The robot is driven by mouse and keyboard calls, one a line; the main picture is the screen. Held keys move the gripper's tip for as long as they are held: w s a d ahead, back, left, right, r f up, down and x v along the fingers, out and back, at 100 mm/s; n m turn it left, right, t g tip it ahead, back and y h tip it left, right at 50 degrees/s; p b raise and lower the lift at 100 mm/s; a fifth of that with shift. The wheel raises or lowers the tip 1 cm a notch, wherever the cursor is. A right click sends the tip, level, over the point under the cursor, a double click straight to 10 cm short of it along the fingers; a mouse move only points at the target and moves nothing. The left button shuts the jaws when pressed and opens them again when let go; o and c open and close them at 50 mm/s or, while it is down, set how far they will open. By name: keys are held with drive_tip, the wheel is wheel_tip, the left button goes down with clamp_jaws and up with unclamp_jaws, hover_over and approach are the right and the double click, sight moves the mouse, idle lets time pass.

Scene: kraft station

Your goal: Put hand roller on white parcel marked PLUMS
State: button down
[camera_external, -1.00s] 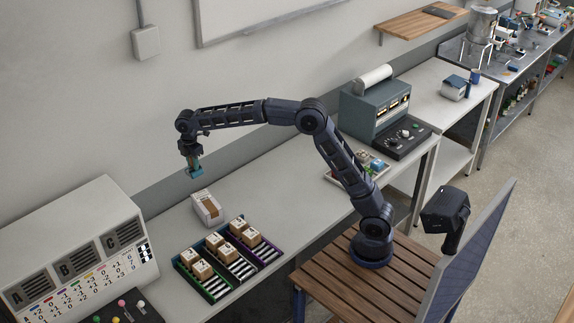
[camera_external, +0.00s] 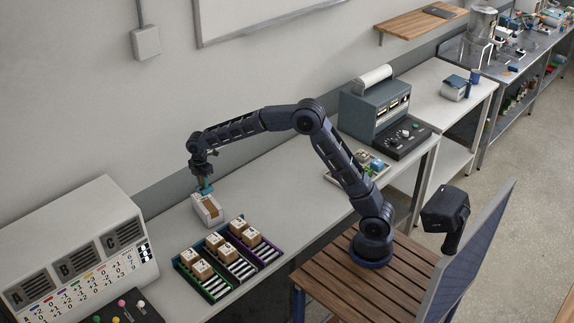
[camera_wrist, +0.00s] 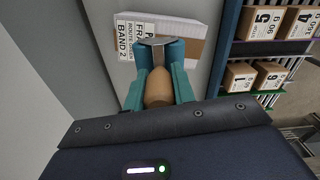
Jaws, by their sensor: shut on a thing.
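The white parcel (camera_external: 208,212) lies on the bench below my gripper (camera_external: 205,188). In the wrist view the parcel (camera_wrist: 198,42) has a brown top band and a partly covered label; "BAND 2" and a line starting with "P" show, but the full name is hidden. My gripper (camera_wrist: 159,62) has teal fingers shut on the hand roller, whose tan handle (camera_wrist: 158,92) sits between them. The grey roller head overlaps the parcel's near edge in the wrist view. I cannot tell whether the roller touches the parcel.
Colored trays with small numbered boxes (camera_external: 201,270) stand just in front of the parcel. The grey A-B-C panel (camera_external: 80,245) is at the left. The bench to the right of the parcel is clear up to a small tray (camera_external: 374,163) and the teal machine (camera_external: 376,108).

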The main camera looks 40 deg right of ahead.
drive_tip(key=shift+f, duration=2.95)
drive_tip(key=c, duration=1.2)
unclamp_jaws()
drive_tip(key=shift+f, duration=0.1)
drive_tip(key=shift+o, duration=0.2)
